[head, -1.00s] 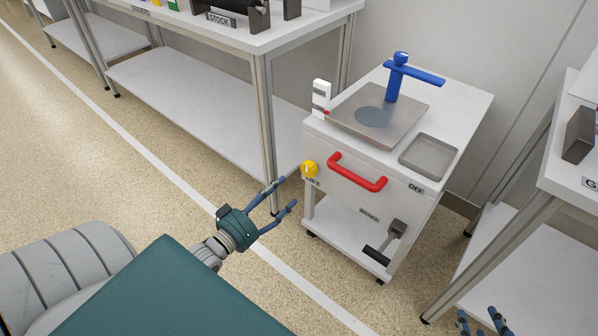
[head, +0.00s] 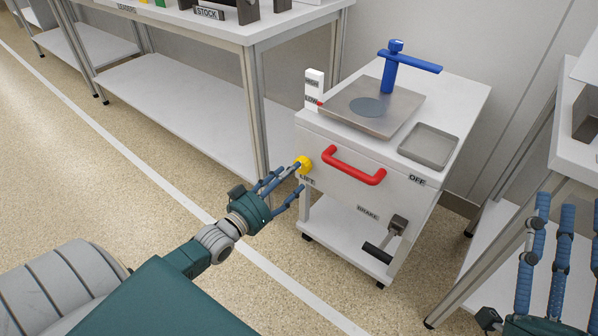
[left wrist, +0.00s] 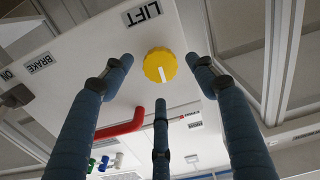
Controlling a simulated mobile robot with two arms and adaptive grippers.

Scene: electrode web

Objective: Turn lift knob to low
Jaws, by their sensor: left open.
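The yellow lift knob (head: 304,165) sits on the front of the white cart, near its left edge, above the LIFT label (head: 307,182). In the left wrist view the knob (left wrist: 160,65) shows a white pointer line, and its label is upside down. My left gripper (head: 287,180) is open and empty, its fingertips close to the knob. In the wrist view the fingers spread around the knob's outline; I cannot tell whether any touches it. The white HIGH/LOW scale (head: 313,90) has a red marker beside LOW. My right gripper (head: 555,235) is at the right edge, its fingers apart.
A red handle (head: 354,168) sticks out right of the knob. A brake pedal (head: 385,240) is low on the cart. A blue T-shaped post (head: 392,70) stands on top by a grey tray (head: 428,147). Benches flank the cart; the floor at left is clear.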

